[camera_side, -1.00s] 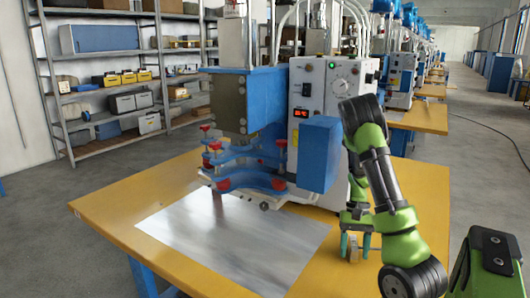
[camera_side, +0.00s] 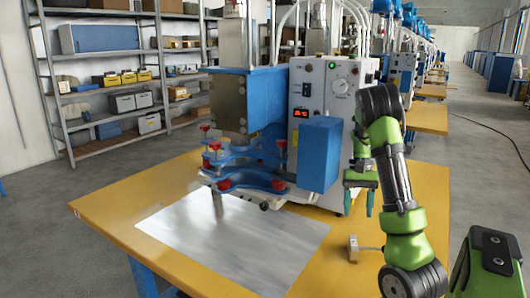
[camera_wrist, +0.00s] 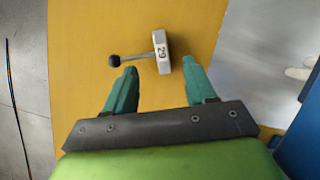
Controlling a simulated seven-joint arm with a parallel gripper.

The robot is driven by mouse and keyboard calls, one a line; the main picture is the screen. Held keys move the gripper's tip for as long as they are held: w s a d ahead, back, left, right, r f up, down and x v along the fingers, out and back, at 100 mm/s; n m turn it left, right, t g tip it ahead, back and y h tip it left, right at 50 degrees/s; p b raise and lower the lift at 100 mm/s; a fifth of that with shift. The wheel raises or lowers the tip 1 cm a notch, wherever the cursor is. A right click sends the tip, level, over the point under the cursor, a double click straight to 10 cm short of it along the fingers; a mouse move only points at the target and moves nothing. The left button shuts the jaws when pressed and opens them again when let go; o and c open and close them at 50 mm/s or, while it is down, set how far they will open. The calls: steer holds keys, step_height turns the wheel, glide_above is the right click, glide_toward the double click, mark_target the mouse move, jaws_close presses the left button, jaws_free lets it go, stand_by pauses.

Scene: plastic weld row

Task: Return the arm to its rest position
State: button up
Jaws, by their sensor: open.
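My gripper (camera_side: 361,199) hangs above the right part of the yellow table (camera_side: 105,200), its green fingers apart and empty. In the wrist view the two fingers of my gripper (camera_wrist: 157,88) show with a gap between them.
A blue and white welding machine (camera_side: 320,150) stands on the table, close to the left of my gripper. A shiny metal sheet (camera_side: 235,245) lies in front of it. Shelves (camera_side: 110,80) stand at the back left. More machines line the back right.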

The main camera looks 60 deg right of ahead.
steer(key=shift+a+r, duration=0.1)
steer(key=s+a+r+n+t+h, duration=0.1)
steer(key=a+r+n+t+h, duration=0.25)
steer(key=a+r, duration=0.35)
steer(key=w+a+r+n+t, duration=0.1)
steer(key=w+a+n, duration=0.1)
steer(key=a, duration=0.6)
steer(key=w+a+r+n+t+y, duration=0.1)
steer(key=w+a+r+n+t, duration=0.1)
steer(key=a, duration=0.7)
steer(key=w+a+r+n+t, duration=0.1)
steer(key=w+a+n+t, duration=0.1)
steer(key=a, duration=0.6)
steer(key=shift+w+a+r, duration=0.3)
steer(key=shift+w+r, duration=0.1)
steer(key=shift+w, duration=0.35)
steer(key=shift+t, duration=0.25)
